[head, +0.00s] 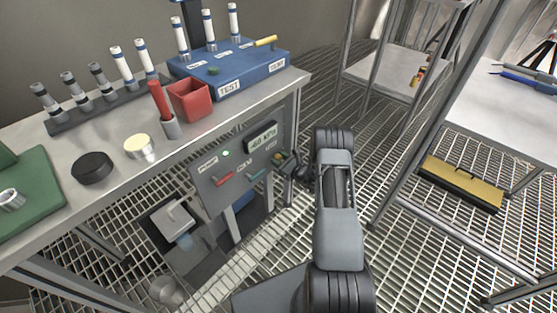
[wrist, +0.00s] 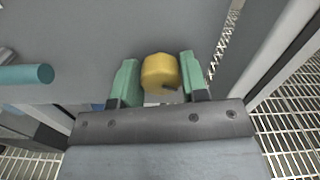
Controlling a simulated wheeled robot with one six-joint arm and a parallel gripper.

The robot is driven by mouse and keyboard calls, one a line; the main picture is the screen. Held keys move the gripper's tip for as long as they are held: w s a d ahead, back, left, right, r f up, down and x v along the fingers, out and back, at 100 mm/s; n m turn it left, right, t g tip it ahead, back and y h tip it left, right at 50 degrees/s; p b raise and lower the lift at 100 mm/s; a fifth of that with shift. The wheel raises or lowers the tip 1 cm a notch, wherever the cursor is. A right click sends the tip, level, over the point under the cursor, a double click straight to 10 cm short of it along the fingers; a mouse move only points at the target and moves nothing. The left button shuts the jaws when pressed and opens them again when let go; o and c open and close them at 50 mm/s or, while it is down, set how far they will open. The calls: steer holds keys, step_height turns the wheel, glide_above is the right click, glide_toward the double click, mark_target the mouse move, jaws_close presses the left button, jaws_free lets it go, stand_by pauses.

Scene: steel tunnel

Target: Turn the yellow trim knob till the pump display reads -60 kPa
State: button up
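The yellow trim knob (wrist: 160,72) sits on the grey pump panel (wrist: 90,30), between the two green fingers of my gripper (wrist: 160,77) in the wrist view. A small dark mark shows at the knob's lower edge. In the head view my gripper (head: 287,167) is at the panel's right end and partly hides the knob. The pump display (head: 262,138) is lit; its small, tilted text appears to read -60 kPa.
The panel also holds a red handle (head: 224,179), a teal handle (head: 256,175) and a green light (head: 226,153). The workbench (head: 120,185) stands above and left. A metal rack (head: 400,190) stands right, with open grating floor between.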

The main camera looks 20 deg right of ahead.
steer(key=c, duration=0.5)
steer(key=shift+o, duration=0.2)
steer(key=shift+m, duration=0.6)
steer(key=o, duration=0.9)
steer(key=p+v, duration=0.3)
steer(key=v, duration=1)
steer(key=shift+s+d, duration=0.1)
steer(key=shift+s, duration=0.3)
steer(key=shift+r, duration=0.1)
